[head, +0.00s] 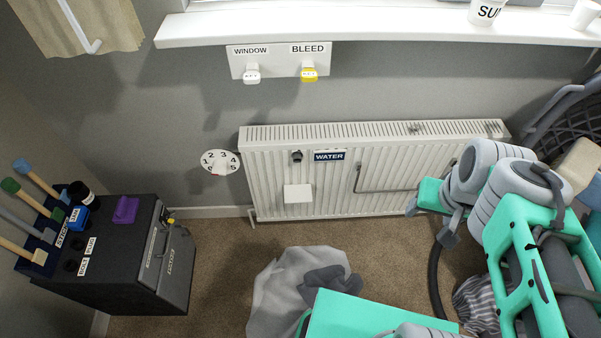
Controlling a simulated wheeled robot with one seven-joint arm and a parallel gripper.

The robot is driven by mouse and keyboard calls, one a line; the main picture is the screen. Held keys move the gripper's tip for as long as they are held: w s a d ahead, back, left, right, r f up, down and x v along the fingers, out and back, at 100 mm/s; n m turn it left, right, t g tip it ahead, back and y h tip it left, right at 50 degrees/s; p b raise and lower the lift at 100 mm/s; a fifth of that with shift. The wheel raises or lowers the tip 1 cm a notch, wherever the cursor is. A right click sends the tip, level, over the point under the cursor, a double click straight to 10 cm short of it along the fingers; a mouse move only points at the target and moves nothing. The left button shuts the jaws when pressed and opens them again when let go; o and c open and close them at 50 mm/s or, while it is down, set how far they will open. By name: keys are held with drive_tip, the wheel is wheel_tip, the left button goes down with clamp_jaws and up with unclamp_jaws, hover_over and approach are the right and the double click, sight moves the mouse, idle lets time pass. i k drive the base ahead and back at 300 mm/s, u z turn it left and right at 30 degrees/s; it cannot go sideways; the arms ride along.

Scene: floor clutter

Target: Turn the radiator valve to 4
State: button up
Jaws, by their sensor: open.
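The radiator valve (220,162) is a white round dial with black numbers, at the left end of the white radiator (285,165). The digits 1 to 5 run over its top from left to right. A small white knob is at its middle, and a small red mark shows near its lower edge. The picture is too small to tell which number the knob is set to. My turquoise and grey arm is folded at the right, in front of the radiator's right end, well away from the valve. I cannot make out my gripper.
A black cabinet (120,250) with tools stands at the left. A grey cloth (285,290) lies on the carpet before the radiator. A white sill (380,26) and a panel with WINDOW and BLEED switches (280,60) are above. Carpet between cabinet and cloth is clear.

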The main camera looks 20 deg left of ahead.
sight(219, 167)
drive_tip(key=u, duration=1.45)
drive_tip(key=k, duration=0.45)
drive_tip(key=u, duration=0.15)
drive_tip(key=i, duration=0.5)
drive_tip(key=z, duration=0.45)
drive_tip(key=k, duration=0.3)
drive_tip(key=u, duration=1.9)
drive_tip(key=i, duration=0.7)
drive_tip(key=z, duration=0.15)
